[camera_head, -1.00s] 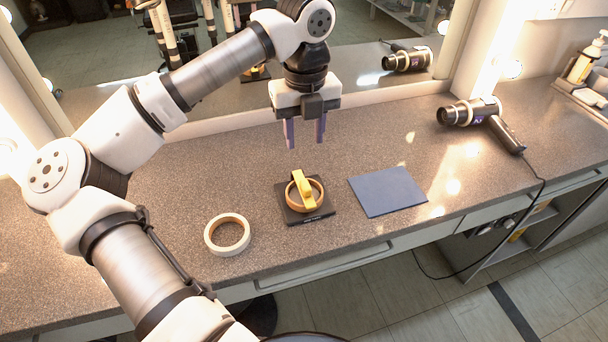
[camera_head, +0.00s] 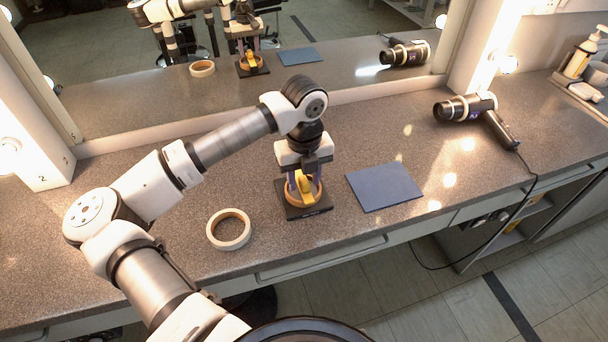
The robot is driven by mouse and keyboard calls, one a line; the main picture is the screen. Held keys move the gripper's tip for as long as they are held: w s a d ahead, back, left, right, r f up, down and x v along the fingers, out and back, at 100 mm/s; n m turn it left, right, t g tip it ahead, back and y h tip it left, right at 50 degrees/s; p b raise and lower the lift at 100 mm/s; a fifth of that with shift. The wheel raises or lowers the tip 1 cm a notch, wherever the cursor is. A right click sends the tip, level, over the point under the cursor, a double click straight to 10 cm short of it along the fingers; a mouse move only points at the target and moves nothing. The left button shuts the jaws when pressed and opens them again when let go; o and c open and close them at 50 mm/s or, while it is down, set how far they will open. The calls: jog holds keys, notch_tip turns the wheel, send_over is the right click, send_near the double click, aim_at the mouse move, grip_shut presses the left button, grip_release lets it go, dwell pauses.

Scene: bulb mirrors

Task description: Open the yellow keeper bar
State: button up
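The yellow keeper bar (camera_head: 304,184) lies across an orange-tan ring (camera_head: 302,202) on a small black base (camera_head: 318,211) on the counter. My gripper (camera_head: 305,184) is lowered over the base, pointing down. Its purple fingers stand apart, one to each side of the yellow bar, and look open. The gripper body hides the far part of the base and some of the bar. I cannot tell whether either finger touches the bar or the ring.
A loose cream ring (camera_head: 229,243) lies left of the base. A flat blue-grey mat (camera_head: 384,187) lies to the right. A hair dryer (camera_head: 468,108) with a cord lies further right. A mirror (camera_head: 180,90) stands behind the counter.

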grip_shut()
